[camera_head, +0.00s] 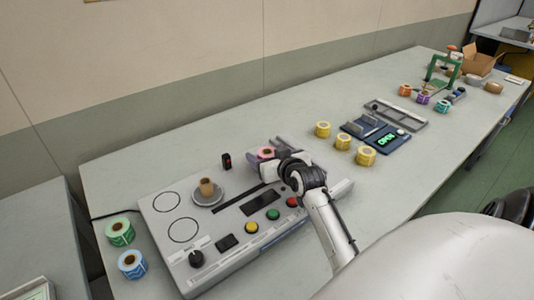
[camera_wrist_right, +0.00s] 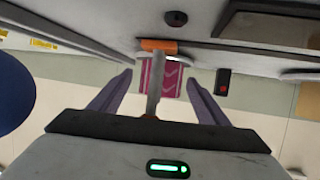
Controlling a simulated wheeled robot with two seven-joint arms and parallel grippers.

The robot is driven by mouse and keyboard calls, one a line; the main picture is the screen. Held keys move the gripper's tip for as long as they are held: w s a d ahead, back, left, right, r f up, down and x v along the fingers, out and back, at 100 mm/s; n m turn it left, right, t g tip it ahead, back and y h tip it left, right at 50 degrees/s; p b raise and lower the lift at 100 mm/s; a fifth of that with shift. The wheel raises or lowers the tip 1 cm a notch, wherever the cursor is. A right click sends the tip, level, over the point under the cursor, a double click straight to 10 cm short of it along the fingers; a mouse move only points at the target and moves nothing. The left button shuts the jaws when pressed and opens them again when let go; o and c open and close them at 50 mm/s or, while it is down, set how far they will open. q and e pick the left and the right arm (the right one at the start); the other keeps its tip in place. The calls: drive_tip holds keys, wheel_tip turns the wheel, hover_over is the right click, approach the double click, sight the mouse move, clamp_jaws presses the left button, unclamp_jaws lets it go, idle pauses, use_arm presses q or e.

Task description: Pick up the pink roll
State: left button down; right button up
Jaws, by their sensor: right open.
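The pink roll (camera_head: 266,153) sits at the back right of the grey rewinder machine (camera_head: 165,245), partly hidden behind my right gripper in the head view. In the right wrist view the pink roll (camera_wrist_right: 172,80) shows between and beyond the two fingers, with an orange part along one edge. My right gripper (camera_wrist_right: 160,85) is open, its fingers apart on either side of the roll's direction. I cannot tell whether they touch it. In the head view the right gripper (camera_head: 275,150) is close to the roll. My left gripper is not in view.
A brown core (camera_head: 207,187) stands on a disc at the machine's left. Green (camera_head: 119,231) and blue (camera_head: 132,264) rolls lie left of the machine. Several yellow rolls (camera_head: 322,129) stand to the right, beside a blue device (camera_head: 375,138) reading OPEN. The front right table is clear.

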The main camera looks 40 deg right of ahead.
drive_tip(key=shift+c, duration=0.6)
drive_tip(key=c, duration=1)
drive_tip(key=shift+r, duration=0.15)
